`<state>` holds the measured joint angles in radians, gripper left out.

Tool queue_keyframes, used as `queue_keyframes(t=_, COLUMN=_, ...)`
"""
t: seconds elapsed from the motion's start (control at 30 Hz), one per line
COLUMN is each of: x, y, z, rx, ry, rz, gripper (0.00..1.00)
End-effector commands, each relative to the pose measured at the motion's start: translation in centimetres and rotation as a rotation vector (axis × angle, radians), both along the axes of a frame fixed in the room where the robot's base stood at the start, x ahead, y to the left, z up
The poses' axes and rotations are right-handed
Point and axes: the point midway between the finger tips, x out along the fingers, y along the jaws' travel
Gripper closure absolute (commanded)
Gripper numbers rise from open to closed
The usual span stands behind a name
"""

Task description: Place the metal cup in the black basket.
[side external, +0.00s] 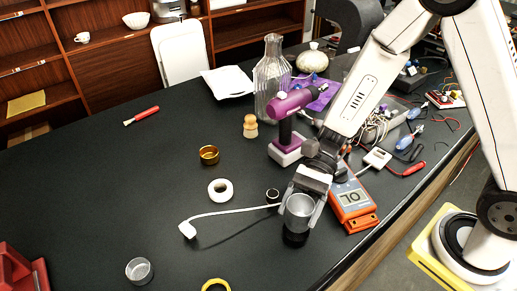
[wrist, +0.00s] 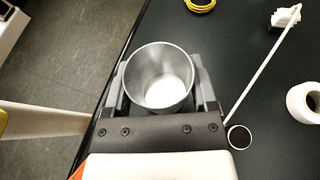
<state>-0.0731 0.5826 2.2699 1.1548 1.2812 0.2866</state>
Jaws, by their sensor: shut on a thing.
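The metal cup (side external: 299,207) is a silver, open-topped cylinder, roughly upright. My gripper (side external: 300,200) is shut on it, one finger on each side. In the wrist view the cup (wrist: 160,78) sits between the fingers of my gripper (wrist: 161,85), and its inside looks empty.
A white-handled tool (side external: 235,212) and a small black-filled round piece (side external: 272,195) lie left of my gripper. An orange meter (side external: 352,200) is close on the right. Tape (side external: 220,190), a brass cup (side external: 208,155) and a purple drill (side external: 290,120) stand farther off. The left counter is mostly clear.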

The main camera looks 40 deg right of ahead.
Motion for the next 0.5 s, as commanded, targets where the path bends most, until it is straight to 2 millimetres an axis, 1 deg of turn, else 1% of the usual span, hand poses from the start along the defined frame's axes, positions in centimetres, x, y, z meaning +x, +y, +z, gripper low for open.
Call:
queue_keyframes(t=0.1, x=0.0, y=0.0, z=-1.1, rx=0.001, ry=0.003, rz=0.000, gripper=0.85)
queue_keyframes(t=0.23, x=0.0, y=0.0, z=-2.1, rx=0.001, ry=0.002, rz=0.001, gripper=0.85)
queue_keyframes(t=0.33, x=0.0, y=0.0, z=-2.4, rx=0.001, ry=0.001, rz=0.000, gripper=0.85)
queue_keyframes(t=0.5, x=0.0, y=0.0, z=-2.5, rx=0.000, ry=0.000, rz=-0.001, gripper=0.85)
